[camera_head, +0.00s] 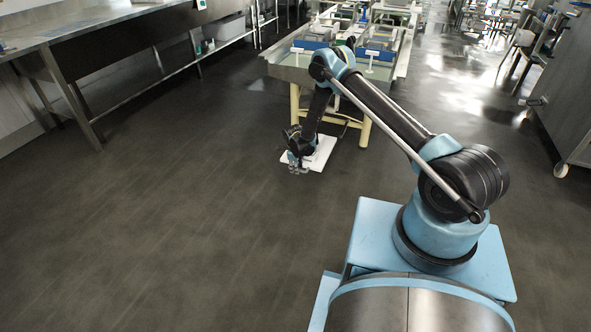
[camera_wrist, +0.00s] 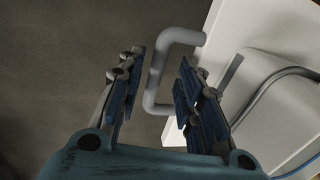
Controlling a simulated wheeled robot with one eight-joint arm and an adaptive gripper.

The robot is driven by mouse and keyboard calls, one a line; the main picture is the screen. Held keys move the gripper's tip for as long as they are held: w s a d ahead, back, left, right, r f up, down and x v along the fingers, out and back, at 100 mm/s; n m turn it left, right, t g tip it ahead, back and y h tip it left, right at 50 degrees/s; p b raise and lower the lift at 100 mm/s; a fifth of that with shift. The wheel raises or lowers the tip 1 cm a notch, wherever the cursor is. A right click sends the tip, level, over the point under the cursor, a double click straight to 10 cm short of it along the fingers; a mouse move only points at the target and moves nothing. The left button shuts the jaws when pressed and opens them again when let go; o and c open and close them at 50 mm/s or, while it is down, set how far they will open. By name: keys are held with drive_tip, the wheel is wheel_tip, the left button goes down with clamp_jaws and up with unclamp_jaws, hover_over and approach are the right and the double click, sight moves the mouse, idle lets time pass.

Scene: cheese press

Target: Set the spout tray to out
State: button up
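The spout tray is a flat white piece (camera_head: 321,154) low under the near end of the press table in the head view. Its white edge also shows at the right of the wrist view (camera_wrist: 232,32). A grey U-shaped handle (camera_wrist: 154,82) sticks out from the white part. My gripper (camera_head: 297,168) is at the tray's near left edge, low over the floor. In the wrist view my gripper (camera_wrist: 159,78) is open, with one finger on each side of the handle's long bar and visible gaps between. The head view hides the handle behind my gripper.
The press table (camera_head: 292,75) with cream legs stands behind the tray. A white part with a curved grey tube (camera_wrist: 265,90) is right of the fingers. A steel bench (camera_head: 75,28) is at the left and a wheeled steel cabinet (camera_head: 567,100) at the right. The floor at left is clear.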

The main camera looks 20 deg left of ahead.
wheel_tip(320, 180, up, 11)
drive_tip(key=s, duration=0.2)
drive_tip(key=shift+a+r, duration=0.15)
drive_tip(key=shift+r, duration=0.05)
drive_tip(key=shift+s+r, duration=0.1)
idle(0.5)
